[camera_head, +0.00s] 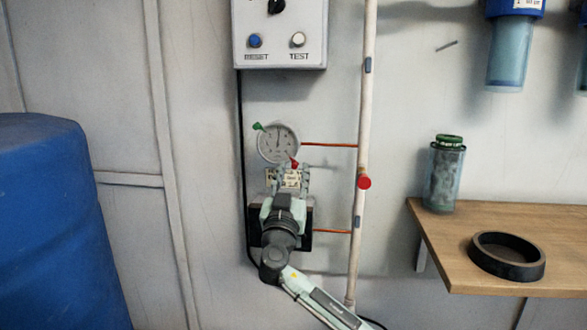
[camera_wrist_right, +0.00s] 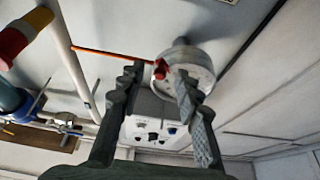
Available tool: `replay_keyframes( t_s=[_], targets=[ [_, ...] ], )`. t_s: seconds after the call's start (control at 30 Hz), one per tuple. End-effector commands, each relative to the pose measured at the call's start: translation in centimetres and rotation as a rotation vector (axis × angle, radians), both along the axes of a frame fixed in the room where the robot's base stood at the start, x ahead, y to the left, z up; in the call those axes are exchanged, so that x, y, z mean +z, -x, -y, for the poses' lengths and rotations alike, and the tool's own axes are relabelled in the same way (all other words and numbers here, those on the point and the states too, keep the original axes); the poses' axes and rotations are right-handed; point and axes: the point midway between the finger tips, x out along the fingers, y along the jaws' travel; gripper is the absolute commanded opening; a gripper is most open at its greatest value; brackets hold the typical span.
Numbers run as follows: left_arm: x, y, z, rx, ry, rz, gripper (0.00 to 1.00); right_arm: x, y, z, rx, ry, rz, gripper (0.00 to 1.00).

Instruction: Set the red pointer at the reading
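A round white dial gauge (camera_head: 278,143) is on the wall, with a green pointer tab (camera_head: 257,126) at its upper left and a red pointer (camera_head: 294,164) at its lower right. The red pointer (camera_wrist_right: 160,69) also shows in the wrist view, on the rim of the gauge (camera_wrist_right: 195,60). My right gripper (camera_head: 288,171) is just below the gauge, fingers upward. My left gripper is not in view.
A small label plate (camera_head: 290,179) is partly hidden behind the right gripper. A grey control box (camera_head: 280,40) hangs above. A vertical pipe (camera_head: 364,110) with a red knob (camera_head: 364,182) stands to the right. A wooden shelf (camera_head: 450,232) and blue tank (camera_head: 50,220) flank the area.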

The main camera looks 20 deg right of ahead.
Motion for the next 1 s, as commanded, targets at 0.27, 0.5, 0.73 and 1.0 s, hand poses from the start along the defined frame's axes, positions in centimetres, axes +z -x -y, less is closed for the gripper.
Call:
replay_keyframes(
  t_s=[0.27, 0.5, 0.73, 1.0],
  targets=[
    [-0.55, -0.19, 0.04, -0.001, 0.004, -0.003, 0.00, 0.33, -0.74, 0.55, 0.000, -0.001, 0.000, 0.34],
    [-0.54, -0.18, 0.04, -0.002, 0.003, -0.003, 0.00, 0.32, -0.73, 0.53, 0.000, -0.001, -0.001, 0.19],
    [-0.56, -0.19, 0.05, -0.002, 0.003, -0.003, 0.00, 0.30, -0.71, 0.52, 0.000, -0.001, -0.001, 0.00],
    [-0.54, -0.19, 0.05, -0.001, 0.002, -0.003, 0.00, 0.28, -0.72, 0.51, 0.000, -0.001, -0.002, 0.00]
  ],
)
